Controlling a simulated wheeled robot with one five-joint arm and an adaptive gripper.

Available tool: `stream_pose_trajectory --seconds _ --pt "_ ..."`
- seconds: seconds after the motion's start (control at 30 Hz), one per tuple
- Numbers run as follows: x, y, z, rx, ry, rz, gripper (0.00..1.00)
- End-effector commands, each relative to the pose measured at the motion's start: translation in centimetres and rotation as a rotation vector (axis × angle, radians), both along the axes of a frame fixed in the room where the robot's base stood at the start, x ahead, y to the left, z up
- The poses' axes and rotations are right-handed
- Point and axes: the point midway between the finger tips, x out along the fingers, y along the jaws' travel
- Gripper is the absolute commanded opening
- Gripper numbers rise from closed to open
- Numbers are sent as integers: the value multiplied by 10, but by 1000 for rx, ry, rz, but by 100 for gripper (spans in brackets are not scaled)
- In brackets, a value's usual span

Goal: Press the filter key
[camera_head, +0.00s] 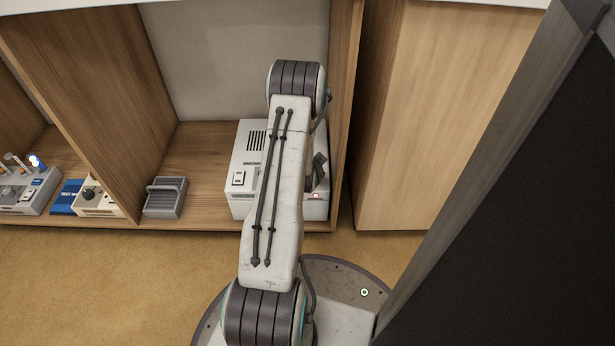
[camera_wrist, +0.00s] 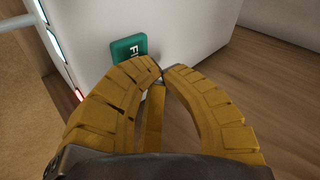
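A white boxy machine (camera_head: 243,160) stands on the lower shelf, partly hidden behind my arm in the head view. It has dark vent slots and a small switch on top. In the wrist view, a green plate (camera_wrist: 128,48) with white letters beginning "FI" sits on the machine's white side (camera_wrist: 190,28). Whether this plate is the key itself or its label, I cannot tell. My gripper (camera_wrist: 162,75) has its yellow fingers brought together at the tips, with nothing seen between them. The tips are just beside the green plate's lower right corner; contact is unclear.
Left of the machine are a grey slotted box (camera_head: 166,197), a cream box with a dark knob (camera_head: 100,198), a blue booklet (camera_head: 67,196) and a lit device (camera_head: 27,190). Wooden panels flank the shelf bay. A large dark panel (camera_head: 520,230) stands close at right.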

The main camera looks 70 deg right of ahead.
Motion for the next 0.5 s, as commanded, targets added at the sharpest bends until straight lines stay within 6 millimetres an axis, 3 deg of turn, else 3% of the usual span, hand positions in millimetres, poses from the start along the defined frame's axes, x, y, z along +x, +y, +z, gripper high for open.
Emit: stream_pose_trajectory --seconds 0.5 --pt "0 0 -4 -1 0 0 0"
